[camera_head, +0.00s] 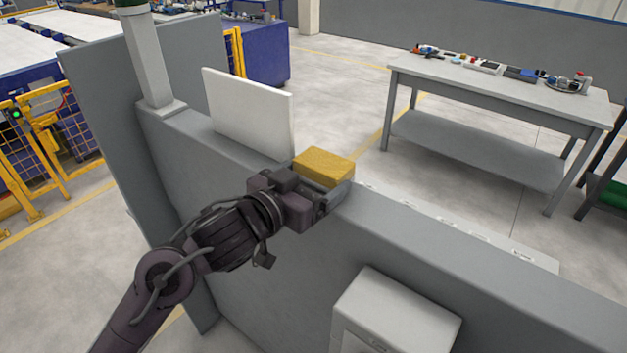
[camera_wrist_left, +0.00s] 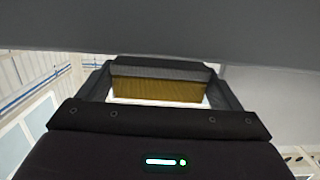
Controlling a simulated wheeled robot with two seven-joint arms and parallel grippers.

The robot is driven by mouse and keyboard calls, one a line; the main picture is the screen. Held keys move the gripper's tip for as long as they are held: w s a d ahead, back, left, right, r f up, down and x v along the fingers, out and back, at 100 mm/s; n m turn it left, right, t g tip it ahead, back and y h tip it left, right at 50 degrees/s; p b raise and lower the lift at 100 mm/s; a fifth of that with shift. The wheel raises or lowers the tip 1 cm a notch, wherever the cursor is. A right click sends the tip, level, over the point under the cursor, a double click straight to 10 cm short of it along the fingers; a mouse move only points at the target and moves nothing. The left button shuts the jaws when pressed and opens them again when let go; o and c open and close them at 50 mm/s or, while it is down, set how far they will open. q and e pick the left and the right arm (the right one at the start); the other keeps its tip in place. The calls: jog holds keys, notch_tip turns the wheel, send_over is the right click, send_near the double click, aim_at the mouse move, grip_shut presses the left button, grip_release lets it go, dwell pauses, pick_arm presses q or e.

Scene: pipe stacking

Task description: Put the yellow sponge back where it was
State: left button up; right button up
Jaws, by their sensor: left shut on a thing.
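The yellow sponge (camera_head: 324,166) is a block at the top of the grey wall, just right of the white upright panel (camera_head: 248,111). My left gripper (camera_head: 332,192) is shut on the sponge from the near side. In the left wrist view the sponge (camera_wrist_left: 157,91) sits between the fingers of the gripper (camera_wrist_left: 160,78), with its yellow face and a grey layer showing. I cannot tell whether the sponge touches the ledge under it, as the gripper hides its lower part. My right gripper is not in view.
The grey wall's top ledge (camera_head: 440,237) runs on to the right and is mostly bare. A grey post (camera_head: 147,58) stands on it at the left. A white box (camera_head: 398,309) is on the near side. A grey table (camera_head: 500,92) with several small items stands behind.

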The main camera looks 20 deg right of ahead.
pick_arm(q)
jog(key=shift+f, duration=0.4)
jog(key=shift+f, duration=0.1)
jog(key=o, duration=0.7)
